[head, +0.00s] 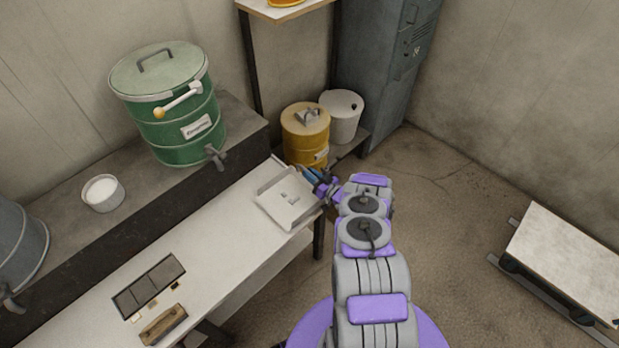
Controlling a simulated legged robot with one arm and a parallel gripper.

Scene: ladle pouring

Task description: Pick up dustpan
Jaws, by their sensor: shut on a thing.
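The dustpan (287,204) is a whitish, flat pan with a raised back edge. It is at the right end of the white table, and I cannot tell whether it rests on the top or is just above it. My gripper (316,181) is at the dustpan's right side, shut on it, with blue fingertips and purple parts showing. My arm comes up from the bottom of the view and partly hides the grip and the dustpan's handle.
The white table (225,235) holds a dark segmented tray (149,287) and a brown brush-like block (163,325). A raised ledge behind bears a green drum (180,125) and a small white bowl (103,193). A yellow canister (305,133) and white bucket (342,115) stand beyond.

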